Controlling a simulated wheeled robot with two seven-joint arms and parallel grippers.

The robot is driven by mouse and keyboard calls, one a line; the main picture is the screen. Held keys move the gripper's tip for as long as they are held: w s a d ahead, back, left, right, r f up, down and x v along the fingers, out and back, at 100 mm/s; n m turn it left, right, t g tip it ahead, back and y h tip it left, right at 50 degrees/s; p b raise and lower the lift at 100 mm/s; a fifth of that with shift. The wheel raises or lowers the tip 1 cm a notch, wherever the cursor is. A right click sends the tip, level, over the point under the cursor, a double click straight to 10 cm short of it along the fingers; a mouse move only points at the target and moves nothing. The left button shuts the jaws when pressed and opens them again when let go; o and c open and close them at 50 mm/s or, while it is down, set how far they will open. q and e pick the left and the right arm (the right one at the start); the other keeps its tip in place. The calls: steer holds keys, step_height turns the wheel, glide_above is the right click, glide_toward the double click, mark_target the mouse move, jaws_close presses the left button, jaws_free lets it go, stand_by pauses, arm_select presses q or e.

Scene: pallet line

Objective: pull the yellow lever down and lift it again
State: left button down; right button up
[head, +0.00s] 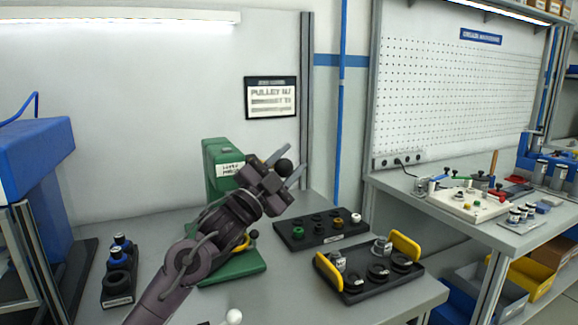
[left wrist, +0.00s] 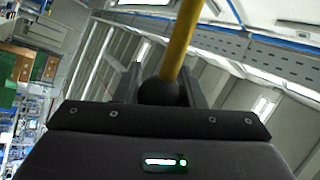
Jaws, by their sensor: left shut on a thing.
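The green press (head: 222,160) stands on the bench, partly hidden behind my left arm, with its green base (head: 235,266) below. The yellow lever (left wrist: 183,40) shows in the left wrist view as a yellow rod ending in a black ball knob (left wrist: 158,92). My left gripper (head: 284,166) is shut on the knob, with a finger on either side; the knob also shows in the head view (head: 284,165). There the gripper is raised in front of the press, and my arm hides most of the lever. My right gripper is not in view.
A black tray with yellow handles (head: 347,284) holds dark rings and metal parts at right. A black board (head: 300,238) with small knobs lies behind it. A dark holder with blue-topped parts (head: 118,270) is at left. A second bench (head: 480,222) is further right.

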arm_select(q)
steer(key=shift+d+f, duration=0.2)
steer(key=shift+f, duration=0.35)
steer(key=c, duration=1.2)
jaws_free()
steer(key=shift+o, duration=1.3)
steer(key=shift+s, duration=0.1)
steer(key=shift+a+r, duration=0.1)
steer(key=shift+r, duration=0.05)
steer(key=shift+a, duration=0.1)
